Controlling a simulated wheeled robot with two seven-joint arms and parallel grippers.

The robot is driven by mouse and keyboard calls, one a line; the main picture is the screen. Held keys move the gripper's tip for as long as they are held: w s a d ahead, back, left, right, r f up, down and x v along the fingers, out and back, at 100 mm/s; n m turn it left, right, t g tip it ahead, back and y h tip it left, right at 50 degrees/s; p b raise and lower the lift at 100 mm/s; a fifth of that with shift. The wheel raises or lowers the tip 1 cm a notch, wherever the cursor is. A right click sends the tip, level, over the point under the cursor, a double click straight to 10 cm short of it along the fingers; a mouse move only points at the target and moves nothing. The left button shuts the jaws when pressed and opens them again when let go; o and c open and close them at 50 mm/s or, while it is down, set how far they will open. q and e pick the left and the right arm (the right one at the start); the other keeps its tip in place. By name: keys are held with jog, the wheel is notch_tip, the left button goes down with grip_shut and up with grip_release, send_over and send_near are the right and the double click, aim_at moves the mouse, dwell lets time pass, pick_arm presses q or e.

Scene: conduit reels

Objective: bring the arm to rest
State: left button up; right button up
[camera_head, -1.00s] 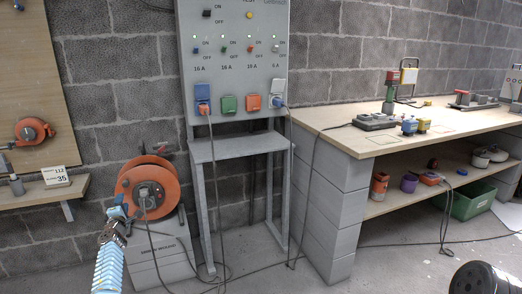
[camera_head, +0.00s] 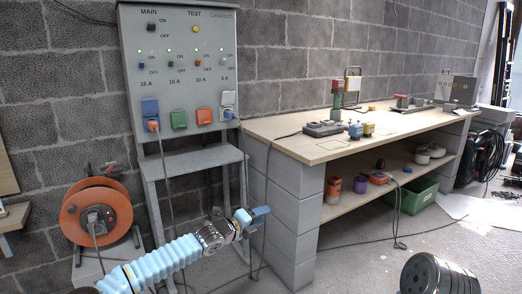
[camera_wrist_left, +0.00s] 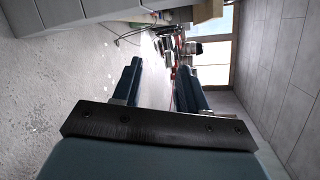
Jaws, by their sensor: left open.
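My left arm reaches in from the bottom left of the head view with its light-blue ribbed sleeve. My left gripper (camera_head: 257,215) is at its end, in front of the grey block support of the workbench (camera_head: 268,128). In the left wrist view the two blue fingers of this gripper (camera_wrist_left: 158,86) stand apart, with nothing between them. Beyond the fingers are floor and distant clutter. My right gripper is in neither view.
An orange cable reel (camera_head: 73,204) stands at the left. A grey socket panel (camera_head: 180,78) hangs above a grey stand (camera_head: 198,160), with cables hanging down. A green crate (camera_head: 408,199) is under the bench. Open floor (camera_head: 360,262) lies in front.

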pick_arm(q)
jog(key=s+d+f+m+g+y, duration=0.1)
jog(key=s+d+f+m+g, duration=0.2)
jog(key=s+f+m, duration=0.75)
jog(key=s+d+f+m+g+y, duration=0.2)
jog(key=s+d+f+m+g, duration=0.15)
jog(key=s+f+m, duration=0.7)
jog(key=s+a+f+m+g+y, duration=0.1)
jog(key=s+a+f+m, duration=0.3)
jog(key=s, duration=0.4)
jog(key=s+a+f+m+g+y, duration=0.1)
jog(key=s+a+f+m+g, duration=0.1)
jog(key=s+a+f+m, duration=0.3)
jog(key=s+a+f+m+g+y, duration=0.1)
jog(key=s+a+f+m, duration=0.4)
jog(key=s+a+m, duration=0.2)
jog(key=s+m, duration=0.2)
jog(key=s, duration=0.2)
jog(key=shift+s+a+m+g+y, duration=0.2)
jog(key=shift+a+m+g+y, duration=0.1)
jog(key=shift+a+g+y, duration=0.1)
